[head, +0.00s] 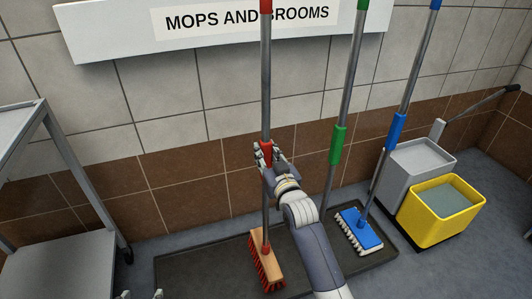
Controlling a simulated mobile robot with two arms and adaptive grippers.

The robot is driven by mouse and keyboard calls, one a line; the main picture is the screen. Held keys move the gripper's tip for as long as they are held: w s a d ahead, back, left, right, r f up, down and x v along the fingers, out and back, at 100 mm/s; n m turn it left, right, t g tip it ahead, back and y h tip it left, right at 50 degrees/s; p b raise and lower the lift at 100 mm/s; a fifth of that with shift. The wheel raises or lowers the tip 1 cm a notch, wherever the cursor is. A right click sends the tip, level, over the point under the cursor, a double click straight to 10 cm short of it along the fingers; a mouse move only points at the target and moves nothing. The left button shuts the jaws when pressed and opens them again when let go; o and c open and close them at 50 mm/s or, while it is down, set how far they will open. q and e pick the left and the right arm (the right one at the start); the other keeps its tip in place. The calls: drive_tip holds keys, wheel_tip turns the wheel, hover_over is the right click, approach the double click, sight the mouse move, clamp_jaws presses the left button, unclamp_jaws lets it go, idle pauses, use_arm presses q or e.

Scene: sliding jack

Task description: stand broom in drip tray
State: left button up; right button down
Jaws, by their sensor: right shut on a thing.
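The broom has a grey pole with red parts and a wooden head (265,250) with red bristles. It is close to upright. My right gripper (265,155) is shut on the broom's red grip, partway up the pole. The dark, flat drip tray (205,265) lies on the floor along the wall. The broom head shows over the tray's middle; I cannot tell whether the bristles touch it. My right forearm hides part of the tray. Only the tips of my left gripper (141,295) show at the bottom edge, apart from each other with nothing seen between them.
A blue brush (359,230) with a blue-gripped pole stands on the tray's right part. A green-gripped pole (338,145) leans beside it, its foot hidden by my arm. A yellow bucket (440,213) and grey wringer stand right. A grey metal cart (55,255) stands left.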

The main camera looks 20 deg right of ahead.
drive_tip(key=shift+r, duration=0.15)
drive_tip(key=c, duration=1.2)
unclamp_jaws()
drive_tip(key=shift+f, duration=0.25)
drive_tip(key=s, duration=1.2)
drive_tip(key=shift+d+r, duration=0.15)
drive_tip(key=shift+d, duration=0.05)
